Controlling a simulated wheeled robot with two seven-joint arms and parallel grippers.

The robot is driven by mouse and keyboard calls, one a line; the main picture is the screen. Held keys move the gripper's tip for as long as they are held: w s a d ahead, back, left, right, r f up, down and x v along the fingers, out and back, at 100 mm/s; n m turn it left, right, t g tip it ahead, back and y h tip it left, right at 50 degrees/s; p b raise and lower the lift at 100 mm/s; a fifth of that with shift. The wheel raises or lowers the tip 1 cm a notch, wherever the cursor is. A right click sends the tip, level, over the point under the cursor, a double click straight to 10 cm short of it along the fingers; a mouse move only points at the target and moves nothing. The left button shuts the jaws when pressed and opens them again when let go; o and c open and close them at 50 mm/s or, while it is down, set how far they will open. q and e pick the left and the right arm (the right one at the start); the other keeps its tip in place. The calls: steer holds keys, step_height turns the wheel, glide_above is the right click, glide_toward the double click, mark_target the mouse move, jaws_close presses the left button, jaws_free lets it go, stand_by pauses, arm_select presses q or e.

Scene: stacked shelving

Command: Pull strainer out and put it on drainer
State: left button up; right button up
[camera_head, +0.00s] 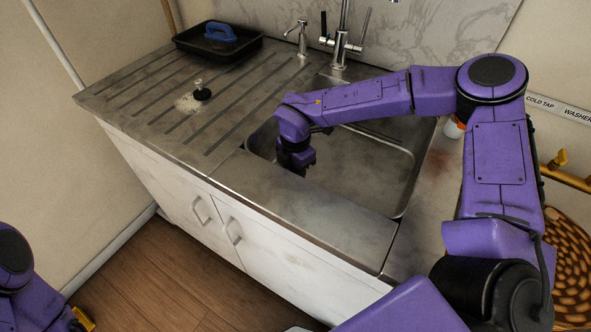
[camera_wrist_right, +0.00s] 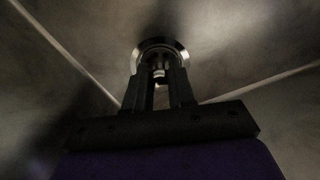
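In the right wrist view, a round metal strainer (camera_wrist_right: 160,50) sits at the sink drain, straight ahead of my right gripper (camera_wrist_right: 160,74). The two dark fingers point at it with a narrow gap between them. A small bright knob shows in that gap, at the fingertips. I cannot tell whether the fingers press on it. In the head view, my right arm reaches over the sink (camera_head: 383,150) and its gripper points down into the basin, mostly hidden. The strainer is hidden there. The grooved metal drainer (camera_head: 150,95) lies left of the sink. My left gripper is out of view.
A black plug-like piece with a metal knob (camera_head: 201,92) stands on the drainer. A black tray (camera_head: 190,45) with a blue-handled brush (camera_head: 220,32) sits at the back left. Taps (camera_head: 342,45) rise behind the sink. A woven basket (camera_head: 570,260) is at the right. The drainer's front is clear.

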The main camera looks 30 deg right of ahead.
steer(key=shift+r+p, duration=0.55)
steer(key=shift+r, duration=0.2)
jaws_close()
steer(key=shift+r+p, duration=0.5)
steer(key=shift+r, duration=0.2)
